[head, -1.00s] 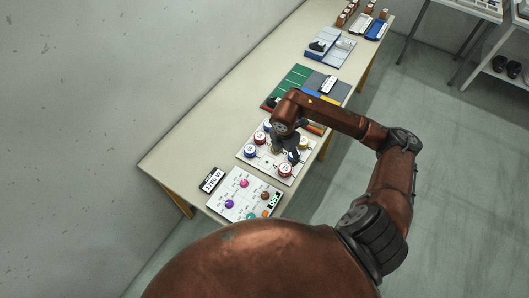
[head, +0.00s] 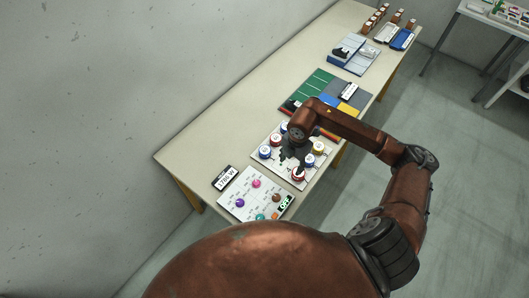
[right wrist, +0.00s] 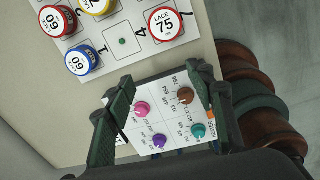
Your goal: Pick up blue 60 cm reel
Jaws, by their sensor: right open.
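The blue 60 reel (right wrist: 80,60) stands at the near left corner of the white reel board (right wrist: 125,22) in the right wrist view. In the head view this blue reel (head: 265,152) is at the board's left corner. My right gripper (right wrist: 160,80) is open and empty, its fingers pointing down. It hangs over the reel board (head: 281,165) in the head view, apart from the blue reel, which lies outside its fingers to the upper left in the wrist view. My left gripper is not in view.
A red 60 reel (right wrist: 57,21) stands just behind the blue one; a red 75 reel (right wrist: 165,23) is to its right. A knob panel (head: 238,212) and a weight display (head: 224,178) are nearer. A green mat (head: 318,83) lies beyond. The table's left strip is clear.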

